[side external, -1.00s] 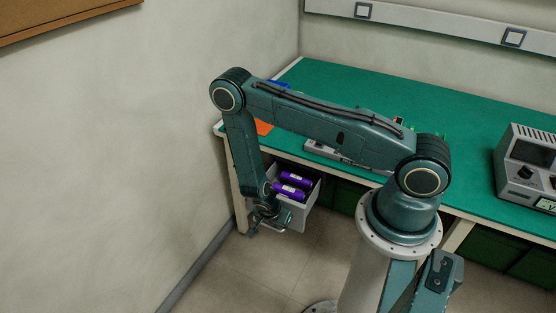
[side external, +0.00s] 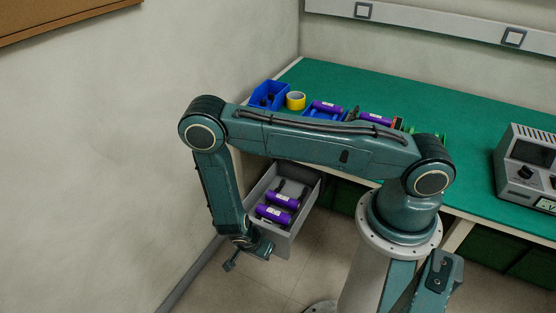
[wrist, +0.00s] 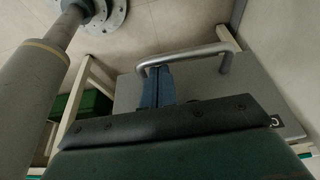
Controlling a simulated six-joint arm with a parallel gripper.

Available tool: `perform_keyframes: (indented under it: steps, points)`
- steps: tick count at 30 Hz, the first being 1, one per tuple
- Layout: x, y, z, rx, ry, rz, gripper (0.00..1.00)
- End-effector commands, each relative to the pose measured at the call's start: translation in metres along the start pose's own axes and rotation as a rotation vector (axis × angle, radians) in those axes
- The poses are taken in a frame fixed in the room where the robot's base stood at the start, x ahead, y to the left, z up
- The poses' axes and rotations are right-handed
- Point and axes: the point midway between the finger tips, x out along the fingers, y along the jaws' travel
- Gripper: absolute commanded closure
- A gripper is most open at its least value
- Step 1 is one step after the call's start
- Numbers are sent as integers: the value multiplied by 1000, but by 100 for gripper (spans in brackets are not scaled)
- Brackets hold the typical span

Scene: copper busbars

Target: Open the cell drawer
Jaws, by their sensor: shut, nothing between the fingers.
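The cell drawer (side external: 298,220) is a grey box below the green bench, pulled well out. My gripper (wrist: 157,72) is shut and empty. Its fingertips are at the left part of the handle bar; I cannot tell whether they touch it. In the side view my wrist is close to the drawer front, and the fingertips are not clear there.
On the green bench (side external: 470,130) stand a blue bin (side external: 268,96), a yellow tape roll (side external: 295,101) and more purple cells (side external: 375,119). A grey instrument (side external: 527,165) stands at the right. The wall is close on the left. Floor in front of the drawer is clear.

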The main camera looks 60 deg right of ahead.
Motion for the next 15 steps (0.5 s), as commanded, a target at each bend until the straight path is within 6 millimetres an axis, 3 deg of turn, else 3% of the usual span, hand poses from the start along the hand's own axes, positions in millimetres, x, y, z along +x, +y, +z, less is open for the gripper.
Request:
perform_keyframes:
  steps: [15]
  points:
    - [-10, -1, 0, -1, -1, -2, 100]
